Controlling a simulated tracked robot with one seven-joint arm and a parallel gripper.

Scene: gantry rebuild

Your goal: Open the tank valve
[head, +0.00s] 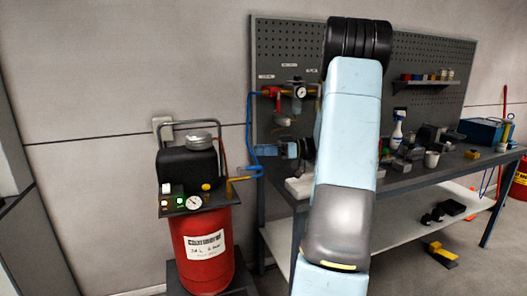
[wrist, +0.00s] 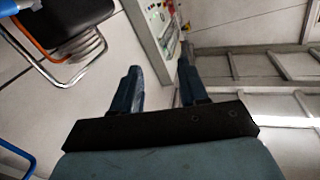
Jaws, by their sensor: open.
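The red tank (head: 206,250) stands at the left in the head view, with a black motor and gauge panel on top. A yellow lever-like piece (head: 242,179) sticks out at the tank's upper right, where the blue hose (head: 250,130) comes down; I take it for the tank valve. My gripper (head: 272,149) points left, above and to the right of this piece and apart from it. In the wrist view my gripper (wrist: 158,70) is open, with nothing between its two blue fingers. The yellow piece is not clearly seen there.
A workbench (head: 400,184) with several tools and bottles stands at the right, before a pegboard (head: 425,55). A red fitting and regulator (head: 299,92) hang on the pegboard near my arm. A chrome bent tube (wrist: 95,55) shows at the wrist view's upper left.

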